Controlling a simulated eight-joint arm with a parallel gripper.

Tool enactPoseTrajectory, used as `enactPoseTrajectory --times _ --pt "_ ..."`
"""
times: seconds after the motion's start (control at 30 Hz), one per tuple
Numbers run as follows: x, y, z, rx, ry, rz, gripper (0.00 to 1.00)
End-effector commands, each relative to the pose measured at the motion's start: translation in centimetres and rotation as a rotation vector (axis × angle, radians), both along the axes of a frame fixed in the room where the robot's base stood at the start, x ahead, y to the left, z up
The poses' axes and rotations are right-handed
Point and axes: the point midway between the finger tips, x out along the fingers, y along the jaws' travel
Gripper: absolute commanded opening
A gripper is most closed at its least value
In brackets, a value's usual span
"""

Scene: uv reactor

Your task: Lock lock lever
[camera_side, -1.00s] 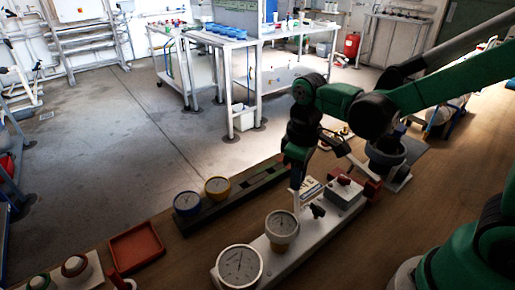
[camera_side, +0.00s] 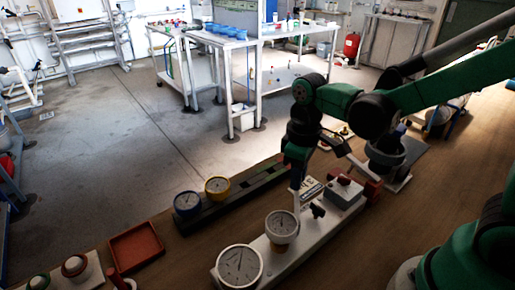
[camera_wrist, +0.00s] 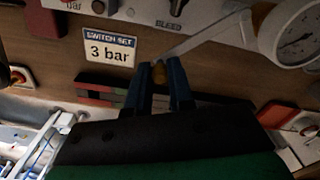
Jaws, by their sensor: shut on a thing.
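My gripper (camera_wrist: 158,74) is shut on the knob, with one blue-grey finger on each side. The bar runs up and right from the fingers, close to a white-rimmed gauge. In the side view my gripper (camera_side: 297,198) points down at the pale panel base (camera_side: 262,262), just behind the smaller white gauge (camera_side: 282,227). The knob itself is hidden or too small to tell there.
A "3 bar" switch-set label (camera_wrist: 109,46) lies left of the fingers in the wrist view. A large gauge (camera_side: 239,267), a black valve handle (camera_side: 318,211) and red parts (camera_side: 372,189) are nearby. An orange-red tray (camera_side: 136,246) stands left; bench between is partly clear.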

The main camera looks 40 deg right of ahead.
Motion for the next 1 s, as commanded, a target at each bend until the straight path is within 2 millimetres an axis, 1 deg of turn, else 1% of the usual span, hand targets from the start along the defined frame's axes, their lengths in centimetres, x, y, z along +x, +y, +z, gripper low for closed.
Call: enactPoseTrajectory --times 0.37,0.53,0.77,1.0 --pt "0.1 0.0 0.0 -0.001 0.000 0.009 0.00" --pt "0.4 0.3 0.0 0.000 0.001 0.058 0.00" --pt "1.1 1.3 0.0 -0.001 0.001 0.208 0.00" --pt "1.9 2.8 0.0 -0.001 0.001 0.417 0.00"
